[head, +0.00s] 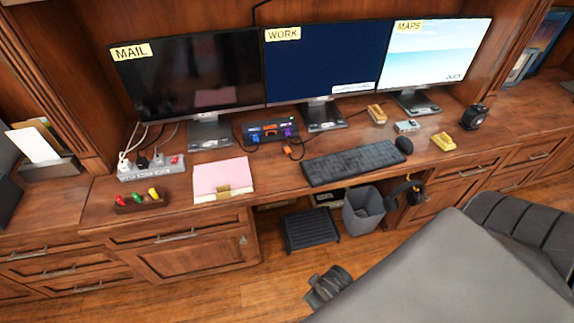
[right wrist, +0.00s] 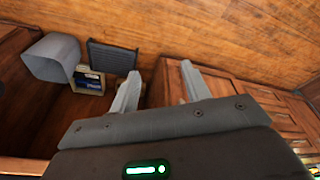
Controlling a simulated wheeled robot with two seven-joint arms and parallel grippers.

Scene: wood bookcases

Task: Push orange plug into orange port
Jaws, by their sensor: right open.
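The orange plug (head: 289,153) lies on the desk on a dark cable, in front of the port box and left of the keyboard. The dark port box (head: 270,131) stands behind it below the middle screen, with coloured ports on its front. An orange port (head: 271,133) seems to be near its middle, too small to be sure. My right gripper (right wrist: 160,70) shows in the right wrist view, open and empty, with the floor and cabinet fronts beyond its fingers. It is apart from the plug, which that view does not show. My left gripper is not in view.
A keyboard (head: 353,163) and mouse (head: 404,145) lie right of the plug, a pink paper pad (head: 223,179) left of it. A power strip (head: 151,168) is farther left. A bin (head: 363,212) and footrest (head: 309,231) are under the desk. A dark chair (head: 525,222) stands at right.

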